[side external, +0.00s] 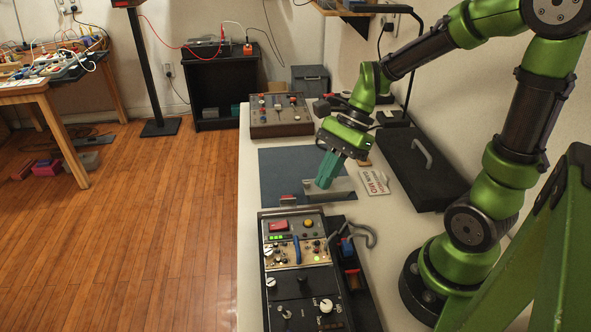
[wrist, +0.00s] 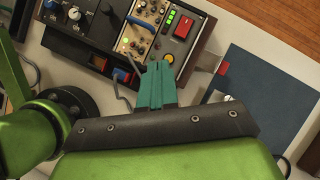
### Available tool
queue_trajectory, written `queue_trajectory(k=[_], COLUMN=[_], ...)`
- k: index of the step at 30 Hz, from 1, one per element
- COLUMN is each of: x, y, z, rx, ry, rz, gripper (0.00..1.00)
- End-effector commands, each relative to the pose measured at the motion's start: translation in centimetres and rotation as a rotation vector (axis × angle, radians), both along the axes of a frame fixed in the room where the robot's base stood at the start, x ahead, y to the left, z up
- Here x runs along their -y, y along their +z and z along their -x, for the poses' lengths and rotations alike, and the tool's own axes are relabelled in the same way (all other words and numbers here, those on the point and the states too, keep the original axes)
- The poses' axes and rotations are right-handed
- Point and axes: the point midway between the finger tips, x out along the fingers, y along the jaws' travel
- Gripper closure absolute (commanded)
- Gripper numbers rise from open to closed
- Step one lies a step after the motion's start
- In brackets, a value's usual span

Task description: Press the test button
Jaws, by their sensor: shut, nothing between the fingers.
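A control panel (side external: 293,241) lies at the front of the white bench. Its upper section has a red rectangular button (side external: 278,225), a round yellow button (side external: 308,223) and lit green lights (side external: 277,238). I cannot read which one is labelled test. The wrist view also shows the red button (wrist: 184,26) and the yellow button (wrist: 168,58). My gripper (side external: 322,186) has teal fingers, shut and empty, beyond the panel's far edge in the side view. In the wrist view the fingertips (wrist: 158,65) appear close to the yellow button; no contact can be made out.
A blue mat (side external: 277,165) lies behind the panel, with a grey metal piece (side external: 343,189) by my fingers. A grey cable (side external: 362,232) loops at the panel's right. A white card (side external: 374,183), a black case (side external: 415,165) and another control box (side external: 281,126) are also on the bench.

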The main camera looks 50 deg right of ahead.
Motion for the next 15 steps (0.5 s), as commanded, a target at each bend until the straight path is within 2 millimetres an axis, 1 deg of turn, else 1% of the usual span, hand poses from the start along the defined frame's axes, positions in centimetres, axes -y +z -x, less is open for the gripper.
queue_trajectory(k=[1, 3, 6, 10, 15], x=[-0.1, -0.5, -1.2, -1.9, -2.0], y=[-0.4, -0.4, 0.1, 1.0, 1.1], z=[-0.5, -1.1, -1.7, -2.0, -2.0], rx=[-0.099, -0.217, -0.343, -0.431, -0.473], ry=[-0.126, -0.279, -0.435, -0.546, -0.591], rz=[-0.075, -0.165, -0.259, -0.320, -0.334], gripper=[1.00, 1.00, 1.00, 1.00, 1.00])
